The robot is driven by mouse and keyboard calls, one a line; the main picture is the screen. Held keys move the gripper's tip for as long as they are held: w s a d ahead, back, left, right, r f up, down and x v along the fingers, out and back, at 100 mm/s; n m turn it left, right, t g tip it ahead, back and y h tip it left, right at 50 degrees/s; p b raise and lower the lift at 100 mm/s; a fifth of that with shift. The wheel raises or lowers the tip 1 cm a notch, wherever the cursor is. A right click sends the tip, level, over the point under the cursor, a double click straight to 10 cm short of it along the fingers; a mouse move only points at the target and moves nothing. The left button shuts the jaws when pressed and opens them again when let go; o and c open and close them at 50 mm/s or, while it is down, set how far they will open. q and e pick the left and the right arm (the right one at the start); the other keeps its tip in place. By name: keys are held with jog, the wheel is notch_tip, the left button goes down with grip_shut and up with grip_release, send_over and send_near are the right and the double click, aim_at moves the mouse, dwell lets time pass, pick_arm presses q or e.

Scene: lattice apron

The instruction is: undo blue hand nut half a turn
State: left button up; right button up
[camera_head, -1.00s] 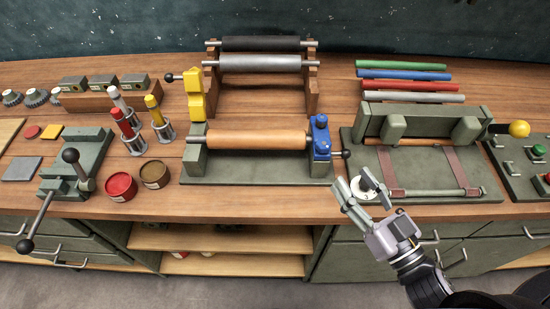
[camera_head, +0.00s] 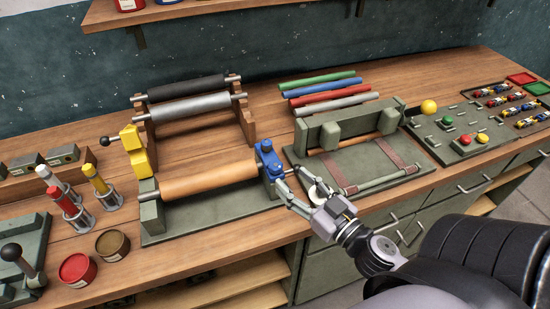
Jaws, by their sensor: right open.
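The blue hand nut (camera_head: 266,146) appears as the rounded knob on top of a blue end block (camera_head: 270,165). This block stands at the right end of the copper-coloured roller (camera_head: 210,178). My right gripper (camera_head: 292,181) is open and empty, just right of and in front of the blue block, with its fingers pointing up and left towards it. I cannot tell whether a fingertip touches the block. The lower part of the block is partly hidden by the fingers. My left gripper is not in view.
To the right is a green press (camera_head: 345,128) with a yellow-knobbed lever (camera_head: 428,107). Dark and grey rollers (camera_head: 195,107) lie on a wooden rack behind. Bare bench shows in front of the roller base.

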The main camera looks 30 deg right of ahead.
aim_at(278, 167)
jog(key=w+p, duration=0.1)
jog(key=w, duration=0.2)
jog(key=w+p, duration=0.1)
jog(key=w, duration=0.2)
jog(key=shift+a+r, duration=0.1)
jog(key=shift+a, duration=0.1)
jog(key=shift+w, duration=0.35)
jog(key=shift+w+a, duration=0.1)
jog(key=shift+w, duration=0.3)
jog(key=shift+c, duration=0.5)
grip_shut()
jog(key=shift+y, duration=0.3)
